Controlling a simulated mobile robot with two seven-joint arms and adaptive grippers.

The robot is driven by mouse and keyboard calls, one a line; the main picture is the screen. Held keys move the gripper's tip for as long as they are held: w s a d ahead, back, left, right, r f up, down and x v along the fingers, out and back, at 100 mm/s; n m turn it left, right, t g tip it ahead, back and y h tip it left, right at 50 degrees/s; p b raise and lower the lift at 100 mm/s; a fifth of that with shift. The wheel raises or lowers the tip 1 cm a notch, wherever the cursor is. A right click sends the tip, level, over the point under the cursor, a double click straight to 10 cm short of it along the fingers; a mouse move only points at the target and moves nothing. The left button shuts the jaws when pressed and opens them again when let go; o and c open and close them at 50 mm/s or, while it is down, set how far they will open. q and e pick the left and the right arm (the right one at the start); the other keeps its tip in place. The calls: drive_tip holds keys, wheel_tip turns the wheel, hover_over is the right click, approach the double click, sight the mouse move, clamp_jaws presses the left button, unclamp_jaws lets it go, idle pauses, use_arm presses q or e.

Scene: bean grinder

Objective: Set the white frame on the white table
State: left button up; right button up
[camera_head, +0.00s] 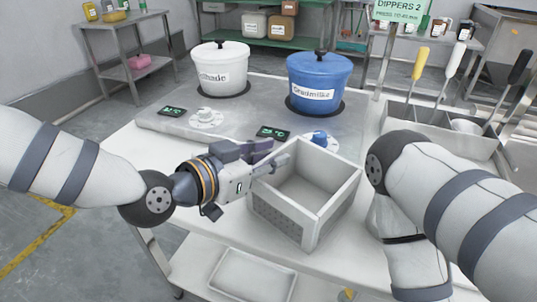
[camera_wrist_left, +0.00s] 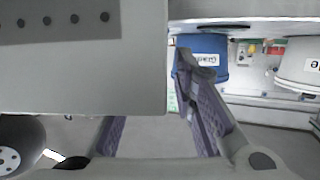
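The white frame (camera_head: 305,190), an open box with perforated sides, stands upright near the front of the white table (camera_head: 128,150). I cannot tell whether its base fully touches the table. My left gripper (camera_head: 272,155) is at the frame's upper left corner, its two fingers spread apart. In the left wrist view the frame's wall (camera_wrist_left: 80,60) fills the upper left and hides part of one finger; the other finger of the left gripper (camera_wrist_left: 160,110) shows clear of the wall. My right arm bends down at the right of the frame; its gripper is out of view.
Behind the frame, a white pot (camera_head: 220,72) and a blue pot (camera_head: 318,85) sit on a grey warmer (camera_head: 180,105) with dials. A metal holder (camera_head: 405,115) with several dippers stands at the right. A tray (camera_head: 252,276) lies on the lower shelf.

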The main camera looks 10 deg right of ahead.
use_arm(q)
drive_tip(key=shift+r, duration=0.1)
drive_tip(key=shift+s+a+r, duration=0.1)
drive_tip(key=shift+a+r, duration=0.1)
drive_tip(key=p+v, duration=0.1)
drive_tip(key=v, duration=1)
drive_tip(key=shift+s+a, duration=0.15)
drive_tip(key=shift+s, duration=0.1)
use_arm(e)
drive_tip(key=shift+w+r+t, duration=0.4)
drive_tip(key=shift+w+r, duration=0.5)
